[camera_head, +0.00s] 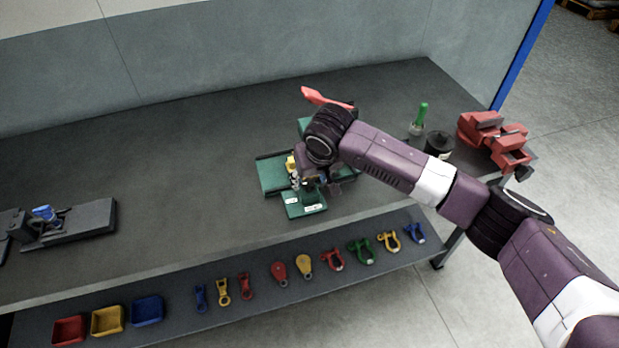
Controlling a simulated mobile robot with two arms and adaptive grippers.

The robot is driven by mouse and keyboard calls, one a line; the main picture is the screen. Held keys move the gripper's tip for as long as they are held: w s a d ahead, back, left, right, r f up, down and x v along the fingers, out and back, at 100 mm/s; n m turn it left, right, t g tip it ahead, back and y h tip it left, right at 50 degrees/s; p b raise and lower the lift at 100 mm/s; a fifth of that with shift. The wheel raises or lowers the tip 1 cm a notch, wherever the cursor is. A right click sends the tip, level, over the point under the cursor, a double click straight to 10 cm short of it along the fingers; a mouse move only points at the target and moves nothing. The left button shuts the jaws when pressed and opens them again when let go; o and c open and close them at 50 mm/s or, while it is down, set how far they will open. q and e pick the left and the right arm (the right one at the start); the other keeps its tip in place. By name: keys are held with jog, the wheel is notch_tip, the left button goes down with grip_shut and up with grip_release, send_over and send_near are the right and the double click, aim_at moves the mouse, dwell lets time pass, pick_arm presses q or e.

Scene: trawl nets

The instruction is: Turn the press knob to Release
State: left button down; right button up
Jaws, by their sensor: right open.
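The press (271,174) is a green machine on the grey workbench, near its middle right, with a red lever (322,97) sticking up behind. A green block with white labels (304,207) sits at its front. My right gripper (311,188) is at the press, just above the labelled front block, and is open. My right wrist hides much of the press. I cannot make out the knob or whether the fingers touch it. The label wording is too small to read. My left gripper is out of view.
A red vise (494,138) stands at the bench's right end, beside a black cylinder (438,145) and a green-handled tool (421,114). A dark fixture with a blue part (46,214) lies at left. A lower front shelf holds coloured shackles and bins (107,320).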

jog(key=shift+x, duration=0.9)
jog(key=shift+c, duration=0.2)
jog(key=c, duration=1.1)
